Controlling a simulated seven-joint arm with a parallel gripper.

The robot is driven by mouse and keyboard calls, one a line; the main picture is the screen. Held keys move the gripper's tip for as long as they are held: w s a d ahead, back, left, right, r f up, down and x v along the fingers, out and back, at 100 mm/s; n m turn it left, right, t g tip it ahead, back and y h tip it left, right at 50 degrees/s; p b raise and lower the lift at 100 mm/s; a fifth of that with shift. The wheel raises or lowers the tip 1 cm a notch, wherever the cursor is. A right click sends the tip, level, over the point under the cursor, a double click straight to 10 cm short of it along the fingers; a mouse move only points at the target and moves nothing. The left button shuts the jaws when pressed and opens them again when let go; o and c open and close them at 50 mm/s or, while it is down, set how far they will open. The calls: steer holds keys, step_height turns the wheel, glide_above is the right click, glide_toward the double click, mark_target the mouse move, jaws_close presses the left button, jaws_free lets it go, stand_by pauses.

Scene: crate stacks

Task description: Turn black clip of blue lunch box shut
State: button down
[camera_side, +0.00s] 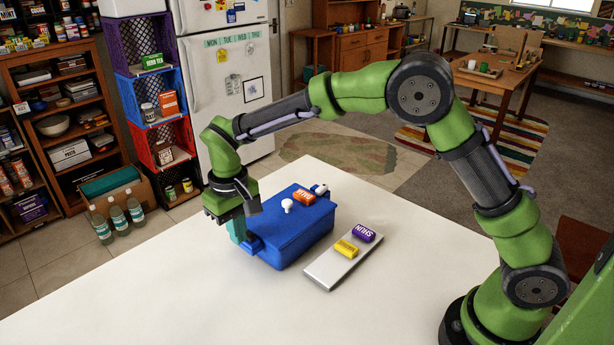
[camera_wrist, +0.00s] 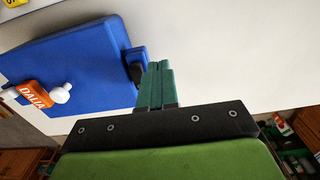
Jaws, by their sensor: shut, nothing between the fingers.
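The blue lunch box (camera_side: 284,236) stands on the white table with its lid down. In the wrist view the lunch box (camera_wrist: 90,70) fills the upper left. The black clip (camera_wrist: 136,72) shows there on a blue mount at the box's side, just left of my fingertips. My gripper (camera_side: 238,236) points down beside the box's left end, its teal fingers shut and empty. In the wrist view my gripper (camera_wrist: 157,70) is very close to the clip; I cannot tell whether they touch. In the side view the clip is hidden behind the fingers.
Right of the box, a grey board (camera_side: 325,270) holds a yellow block (camera_side: 346,249) and a purple block (camera_side: 363,233). The table front is clear.

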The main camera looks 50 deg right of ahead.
mark_target(257, 240)
steer(key=shift+f, duration=0.55)
steer(key=shift+s+d, duration=0.1)
steer(key=shift+d, duration=1.25)
stand_by(1.5)
steer(key=shift+w+d, duration=0.3)
steer(key=shift+d, duration=0.5)
stand_by(0.6)
steer(key=shift+s, duration=0.4)
step_height(257, 240, up, 7)
stand_by(0.9)
